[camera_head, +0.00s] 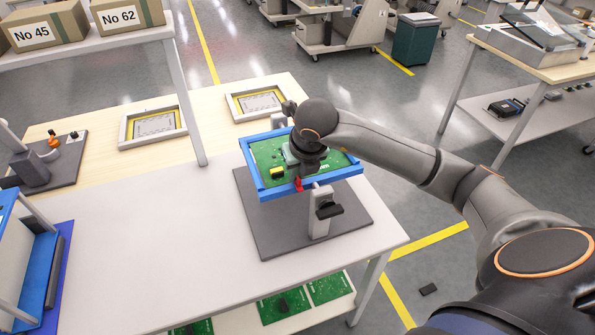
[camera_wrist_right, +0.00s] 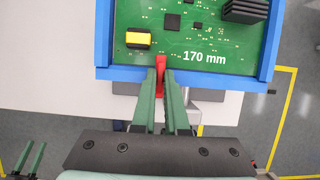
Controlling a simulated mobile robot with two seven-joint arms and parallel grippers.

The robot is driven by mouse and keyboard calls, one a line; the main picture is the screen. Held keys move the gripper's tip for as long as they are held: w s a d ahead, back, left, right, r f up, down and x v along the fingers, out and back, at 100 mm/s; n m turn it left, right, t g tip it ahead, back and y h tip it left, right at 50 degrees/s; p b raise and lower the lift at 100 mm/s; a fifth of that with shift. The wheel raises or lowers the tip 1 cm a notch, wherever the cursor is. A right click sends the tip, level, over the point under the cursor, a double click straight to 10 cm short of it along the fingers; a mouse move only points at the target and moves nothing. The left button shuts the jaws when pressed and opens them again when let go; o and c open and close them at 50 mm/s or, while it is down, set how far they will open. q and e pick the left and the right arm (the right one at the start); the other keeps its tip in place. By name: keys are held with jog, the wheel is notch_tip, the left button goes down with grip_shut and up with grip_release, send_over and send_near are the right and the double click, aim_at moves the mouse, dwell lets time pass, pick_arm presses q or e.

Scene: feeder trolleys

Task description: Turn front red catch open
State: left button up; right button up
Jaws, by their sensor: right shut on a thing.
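The front red catch (camera_head: 298,184) is at the front edge of the blue frame (camera_head: 258,181) that holds a green circuit board (camera_head: 268,156). In the right wrist view the red catch (camera_wrist_right: 161,64) stands between the fingertips of my right gripper (camera_wrist_right: 162,78), which is shut on it.
The frame sits on a stand with a dark base plate (camera_head: 257,226) and a grey post with a black knob (camera_head: 328,210). White framed trays (camera_head: 131,133) lie behind. The white tabletop (camera_head: 150,240) is clear to the left. More green boards (camera_head: 330,288) lie on the lower shelf.

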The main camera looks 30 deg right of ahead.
grip_shut()
jog(key=n+b, duration=0.1)
jog(key=n+y+b, duration=0.1)
jog(key=n+b, duration=0.1)
jog(key=shift+d+f, duration=0.15)
jog(key=shift+f, duration=0.05)
jog(key=shift+n+y+b, duration=0.4)
jog(key=shift+n+b, duration=0.5)
jog(key=shift+n, duration=0.1)
jog(key=n, duration=0.1)
jog(key=n+y+b, duration=0.1)
jog(key=shift+d+r+n, duration=0.15)
jog(key=shift+n, duration=0.15)
jog(key=n, duration=0.2)
jog(key=n+g+y+b, duration=0.1)
jog(key=n, duration=0.1)
jog(key=shift+w+r+y, duration=0.1)
jog(key=shift+w+y, duration=0.05)
jog(key=shift+y, duration=0.15)
jog(key=n+g, duration=0.1)
jog(key=n, duration=0.2)
jog(key=n+g+y, duration=0.1)
jog(key=n, duration=0.2)
jog(key=shift+w+d, duration=0.1)
jog(key=o, duration=0.6)
grip_release()
